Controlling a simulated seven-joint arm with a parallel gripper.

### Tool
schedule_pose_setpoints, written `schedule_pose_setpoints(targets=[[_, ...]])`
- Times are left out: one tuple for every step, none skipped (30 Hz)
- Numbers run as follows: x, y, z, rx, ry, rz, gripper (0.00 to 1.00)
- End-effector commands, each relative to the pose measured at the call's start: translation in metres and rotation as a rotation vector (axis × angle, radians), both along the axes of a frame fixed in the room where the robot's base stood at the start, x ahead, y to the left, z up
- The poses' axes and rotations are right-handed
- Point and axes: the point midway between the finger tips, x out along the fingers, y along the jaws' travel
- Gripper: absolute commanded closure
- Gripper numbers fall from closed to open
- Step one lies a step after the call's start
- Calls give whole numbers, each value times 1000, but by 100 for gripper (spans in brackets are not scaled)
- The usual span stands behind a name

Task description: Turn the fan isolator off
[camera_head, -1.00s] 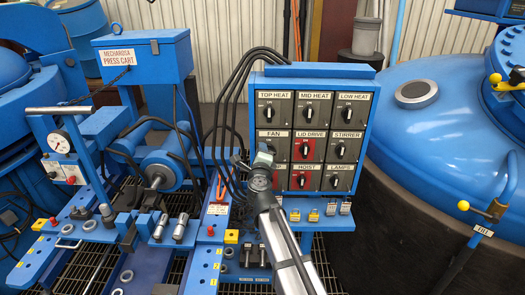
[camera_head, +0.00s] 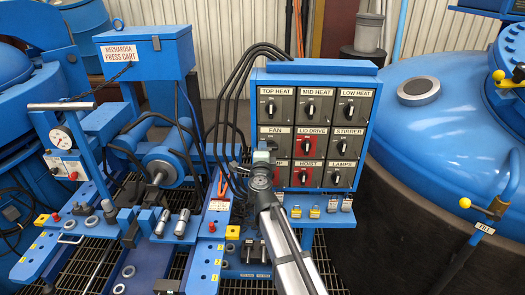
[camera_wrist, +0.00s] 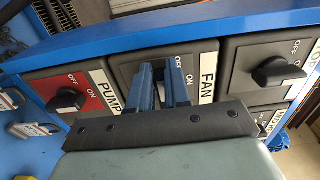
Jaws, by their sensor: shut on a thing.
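The fan isolator (camera_head: 284,144) is a dark square plate with a rotary knob, at the left of the panel's middle row. Its plate (camera_wrist: 122,73) and FAN label also show in the wrist view. My gripper (camera_head: 262,157) is in front of it and hides part of it. In the wrist view my gripper's two blue fingers (camera_wrist: 160,75) stand at the middle of the plate, close together, shut on the knob. The knob is mostly hidden between them, so its exact angle cannot be told.
The red pump switch (camera_wrist: 70,97) is beside the fan isolator, and another dark switch (camera_wrist: 275,70) is on its other side in the wrist view. The red lid drive switch (camera_head: 308,143) is close to my gripper. Several padlocks hang below the panel.

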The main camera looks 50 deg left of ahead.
Motion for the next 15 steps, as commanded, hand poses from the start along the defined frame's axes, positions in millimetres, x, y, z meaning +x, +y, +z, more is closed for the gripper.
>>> schedule_pose_setpoints(targets=[[0,1,0,-1,-3,2,100],[0,1,0,-1,-3,2,100],[0,1,0,-1,-3,2,100],[0,1,0,-1,-3,2,100],[0,1,0,-1,-3,2,100],[0,1,0,-1,-3,2,81],[0,1,0,-1,-2,2,78],[0,1,0,-1,-2,1,75],[0,1,0,-1,-1,1,72],[0,1,0,-1,-1,1,69],[0,1,0,-1,-1,1,66],[0,1,0,-1,-1,1,62],[0,0,0,-1,-1,1,59],[0,0,0,-1,-1,1,57],[0,0,0,0,0,1,57]])
